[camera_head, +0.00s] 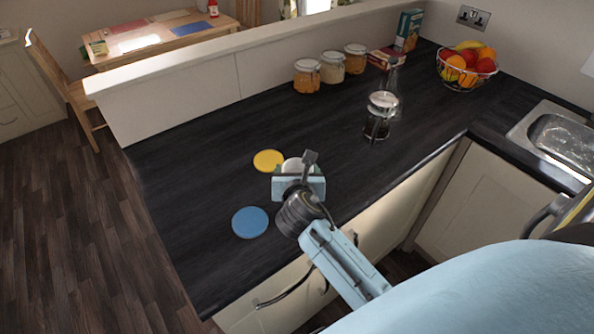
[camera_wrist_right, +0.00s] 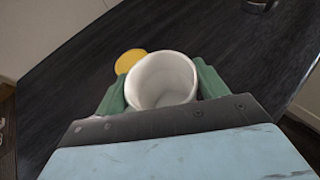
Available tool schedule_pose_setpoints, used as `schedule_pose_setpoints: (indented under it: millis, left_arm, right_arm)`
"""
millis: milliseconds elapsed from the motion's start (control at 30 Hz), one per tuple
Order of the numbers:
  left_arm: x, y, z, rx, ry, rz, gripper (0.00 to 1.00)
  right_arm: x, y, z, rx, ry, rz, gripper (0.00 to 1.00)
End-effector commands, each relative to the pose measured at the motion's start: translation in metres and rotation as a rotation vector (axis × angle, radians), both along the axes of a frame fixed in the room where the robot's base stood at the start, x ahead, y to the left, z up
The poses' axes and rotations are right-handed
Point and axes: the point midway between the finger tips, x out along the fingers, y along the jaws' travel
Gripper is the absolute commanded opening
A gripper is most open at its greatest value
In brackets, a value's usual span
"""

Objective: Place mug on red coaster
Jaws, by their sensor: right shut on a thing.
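A white mug (camera_wrist_right: 162,82) is held between the green fingers of my right gripper (camera_wrist_right: 155,92) in the right wrist view. In the head view the same gripper (camera_head: 298,172) is over the dark counter, and only the top of the mug (camera_head: 292,164) shows past it. A yellow coaster (camera_head: 268,160) lies just beyond the gripper to the left. A blue coaster (camera_head: 250,222) lies nearer on the left. The yellow coaster also shows beside the mug in the wrist view (camera_wrist_right: 128,62). No red coaster is visible; the gripper and arm hide part of the counter. My left gripper is out of view.
A glass coffee press (camera_head: 380,118) stands on the counter (camera_head: 200,150) to the right. Several jars (camera_head: 331,68) stand by the back ledge, with a fruit bowl (camera_head: 466,68) at the far right. The counter's left part is clear.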

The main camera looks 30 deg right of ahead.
Motion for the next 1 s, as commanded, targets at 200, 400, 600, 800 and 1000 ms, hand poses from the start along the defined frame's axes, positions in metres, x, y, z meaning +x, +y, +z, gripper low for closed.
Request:
schedule_pose_setpoints:
  millis: [200, 400, 600, 800, 1000]
  left_arm:
    - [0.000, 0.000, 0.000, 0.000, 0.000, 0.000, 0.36]
    - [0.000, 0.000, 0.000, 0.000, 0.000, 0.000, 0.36]
    - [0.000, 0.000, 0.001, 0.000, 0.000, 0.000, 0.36]
    - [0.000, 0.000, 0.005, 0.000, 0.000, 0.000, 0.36]
    - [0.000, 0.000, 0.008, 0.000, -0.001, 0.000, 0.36]
  right_arm:
    - [0.000, 0.000, -0.001, 0.000, 0.000, 0.000, 0.93]
    - [0.000, 0.000, -0.001, 0.000, 0.000, 0.000, 0.93]
    - [-0.006, 0.004, 0.005, 0.001, 0.000, 0.002, 0.93]
    - [-0.037, 0.022, 0.020, 0.002, 0.001, 0.002, 0.93]
    - [-0.071, 0.042, 0.036, 0.001, 0.001, 0.001, 0.93]
